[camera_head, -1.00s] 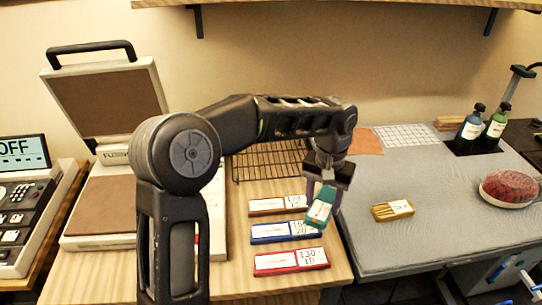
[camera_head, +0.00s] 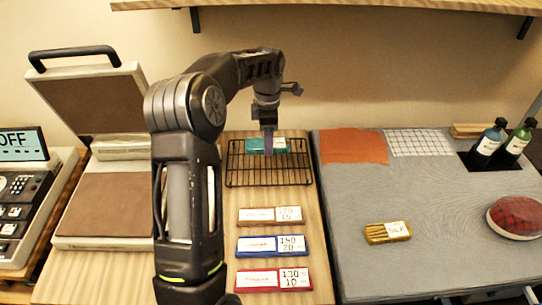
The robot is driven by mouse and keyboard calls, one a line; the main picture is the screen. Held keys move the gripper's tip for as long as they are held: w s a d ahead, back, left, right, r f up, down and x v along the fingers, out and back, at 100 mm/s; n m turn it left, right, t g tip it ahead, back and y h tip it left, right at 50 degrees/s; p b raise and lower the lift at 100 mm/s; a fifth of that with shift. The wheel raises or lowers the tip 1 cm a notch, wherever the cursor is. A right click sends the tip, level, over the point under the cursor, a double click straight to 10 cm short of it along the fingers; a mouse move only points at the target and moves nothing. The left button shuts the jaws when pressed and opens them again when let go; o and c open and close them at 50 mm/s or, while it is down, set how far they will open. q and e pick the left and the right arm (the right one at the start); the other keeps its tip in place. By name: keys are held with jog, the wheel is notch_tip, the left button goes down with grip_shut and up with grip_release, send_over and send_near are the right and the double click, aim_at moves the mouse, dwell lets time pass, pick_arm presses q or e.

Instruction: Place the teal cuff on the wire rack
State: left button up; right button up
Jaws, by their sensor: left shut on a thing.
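The teal cuff (camera_head: 256,146) is a small teal block with a pale label, over the back part of the wire rack. My left gripper (camera_head: 268,143) is shut on it from above. I cannot tell whether the cuff touches the rack's wires or hangs just above them. The black wire rack (camera_head: 270,178) lies on the wooden table, and its front and middle are bare. My right gripper is not in view.
Brown (camera_head: 256,215), blue (camera_head: 258,245) and red (camera_head: 257,279) labelled blocks lie in front of the rack. An open heat press (camera_head: 100,205) stands left. A grey mat (camera_head: 350,220) with a yellow block (camera_head: 387,232) and a red cushion (camera_head: 516,216) is at right.

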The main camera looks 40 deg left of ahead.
pick_arm(q)
send_over(269, 171)
notch_tip(269, 171, down, 5)
jog(key=shift+f, duration=0.1)
jog(key=shift+s, duration=0.1)
dwell(0.3)
jog(key=shift+f+b, duration=1.1)
jog(key=shift+f, duration=1.35)
jog(key=shift+f, duration=0.15)
jog(key=o, duration=1.3)
jog(key=shift+o, duration=0.2)
